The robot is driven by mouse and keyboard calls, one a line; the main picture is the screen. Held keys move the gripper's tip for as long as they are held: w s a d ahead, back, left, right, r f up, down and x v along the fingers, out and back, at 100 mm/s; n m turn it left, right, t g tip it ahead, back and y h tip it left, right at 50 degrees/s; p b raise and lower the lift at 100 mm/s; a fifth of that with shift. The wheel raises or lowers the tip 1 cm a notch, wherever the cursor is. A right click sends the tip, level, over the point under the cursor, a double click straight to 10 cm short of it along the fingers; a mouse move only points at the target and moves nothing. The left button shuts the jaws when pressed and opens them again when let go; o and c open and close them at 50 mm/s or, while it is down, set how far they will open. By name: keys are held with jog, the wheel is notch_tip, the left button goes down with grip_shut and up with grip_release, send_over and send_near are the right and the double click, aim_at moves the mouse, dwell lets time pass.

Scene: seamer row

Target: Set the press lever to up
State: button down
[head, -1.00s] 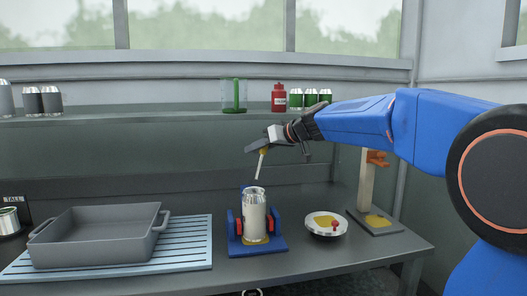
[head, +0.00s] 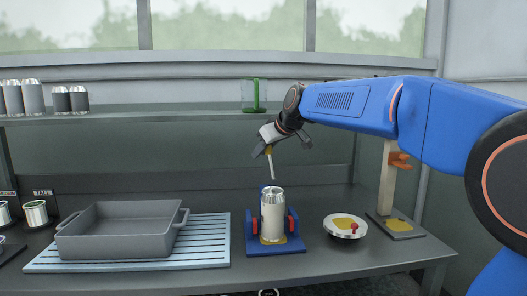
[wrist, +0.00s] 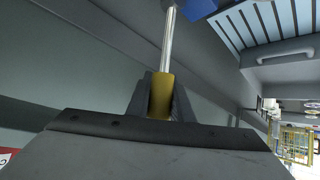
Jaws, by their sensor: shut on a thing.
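The press is a blue stand (head: 251,238) with red pads on the bench, and a silver can (head: 273,216) stands upright in it. The press lever is a thin pale metal rod (head: 271,165) rising above the can, its top leaning slightly left. Its yellow grip (wrist: 161,96) sits between my fingers in the wrist view, with the rod running from it towards a blue part at the top. My gripper (head: 266,150) is shut on the grip, above the press. The lever's lower joint is hidden behind the can.
A grey bin (head: 120,233) stands on a light blue slatted mat (head: 205,246) to the left. A shelf (head: 185,116) with cans runs behind.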

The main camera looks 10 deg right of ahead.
jog(key=shift+f, duration=0.1)
jog(key=c, duration=1.6)
grip_release()
jog(key=shift+a, duration=0.1)
jog(key=shift+o, duration=0.2)
jog(key=v, duration=1.7)
jog(key=shift+s, duration=0.2)
jog(key=s+d+f+m+g+h, duration=0.1)
jog(key=s+d+f, duration=0.3)
jog(key=s+f, duration=0.7)
jog(key=s+d+f+m+g+h, duration=0.1)
jog(key=s+d+f+m, duration=0.3)
jog(key=s+f, duration=0.7)
jog(key=s+d+f+m+g+h, duration=0.2)
jog(key=s+d+f, duration=0.2)
jog(key=s+f, duration=0.8)
notch_tip(320, 180, down, 6)
jog(key=shift+d+r+m+h, duration=0.1)
jog(key=shift+d+m+h, duration=0.2)
